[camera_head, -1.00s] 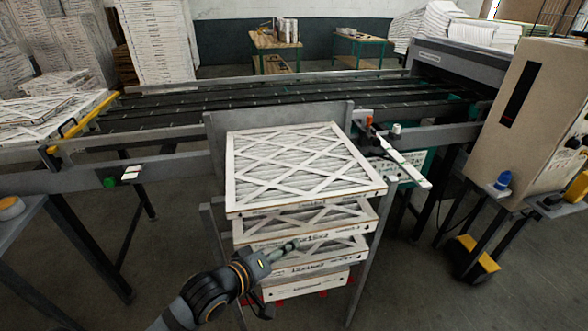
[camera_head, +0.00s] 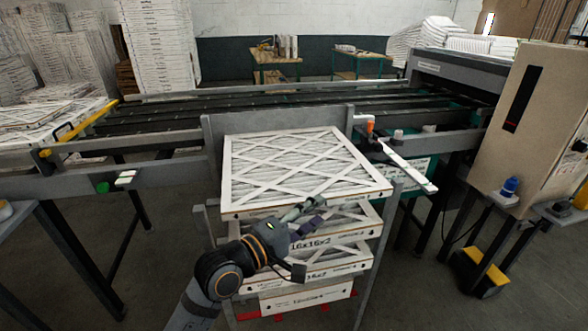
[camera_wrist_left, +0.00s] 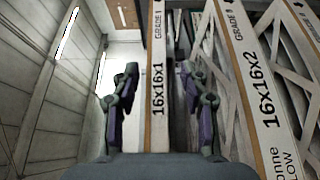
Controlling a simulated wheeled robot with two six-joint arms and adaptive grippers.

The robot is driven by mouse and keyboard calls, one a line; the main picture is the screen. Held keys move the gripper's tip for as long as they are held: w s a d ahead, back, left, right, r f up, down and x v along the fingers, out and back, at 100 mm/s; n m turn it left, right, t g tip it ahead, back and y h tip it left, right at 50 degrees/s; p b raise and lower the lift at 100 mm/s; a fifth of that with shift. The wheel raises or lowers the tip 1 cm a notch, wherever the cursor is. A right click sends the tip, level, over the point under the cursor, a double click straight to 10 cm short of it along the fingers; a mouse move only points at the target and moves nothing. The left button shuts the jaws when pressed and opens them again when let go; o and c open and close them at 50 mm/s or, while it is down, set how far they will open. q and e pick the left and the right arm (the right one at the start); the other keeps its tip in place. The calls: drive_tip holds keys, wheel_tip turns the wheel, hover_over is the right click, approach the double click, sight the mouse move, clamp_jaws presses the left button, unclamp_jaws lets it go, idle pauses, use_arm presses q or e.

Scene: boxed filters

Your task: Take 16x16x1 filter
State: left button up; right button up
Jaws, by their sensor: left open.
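The 16x16x1 filter (camera_head: 300,165) is a thin white-framed square with a criss-cross face, lying flat on top of the stack. Its printed front edge (camera_wrist_left: 158,125) reads 16x16x1 in the left wrist view. My left gripper (camera_head: 308,212) is at the front edge of this filter. In the left wrist view its open fingers (camera_wrist_left: 158,85) stand one on each side of that edge, with gaps visible. The thicker 16x16x2 filter (camera_wrist_left: 262,100) is just below, also showing in the head view (camera_head: 350,228). My right gripper is not in view.
More boxed filters (camera_head: 305,295) lie lower in the grey stand (camera_head: 278,122). A conveyor (camera_head: 180,116) runs behind it. A beige cabinet (camera_head: 530,120) stands at the right. A flat arm-like bar (camera_head: 410,168) projects just right of the stack.

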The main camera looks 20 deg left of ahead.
sight(330, 203)
use_arm(q)
drive_tip(key=shift+w+d, duration=0.15)
drive_tip(key=shift+d, duration=0.05)
drive_tip(key=shift+w+r, duration=0.1)
drive_tip(key=shift+w, duration=0.25)
drive_tip(key=x, duration=0.4)
drive_tip(key=shift+w+d, duration=0.25)
drive_tip(key=shift+s, duration=0.1)
clamp_jaws()
